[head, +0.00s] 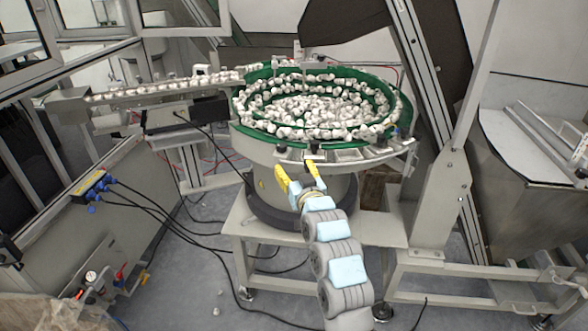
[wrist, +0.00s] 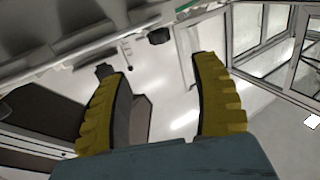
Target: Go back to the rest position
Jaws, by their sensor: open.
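My gripper (head: 298,177) has yellow fingers and is at the end of my grey and light-blue arm, in front of the feeder bowl in the head view. In the wrist view my gripper (wrist: 160,75) shows two yellow ribbed fingers spread apart with nothing between them. The fingertips are close to the lower front rim of the round feeder bowl (head: 262,150). I cannot tell whether they touch it. The bowl has a green inner wall and holds many white caps (head: 325,103).
A feed rail (head: 160,85) with caps runs left from the bowl. The bowl stands on a pale metal table (head: 235,222). A sloping metal post (head: 425,80) rises at right. Black cables (head: 190,228) lie on the grey floor, with several small caps. A cabinet (head: 110,220) stands at left.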

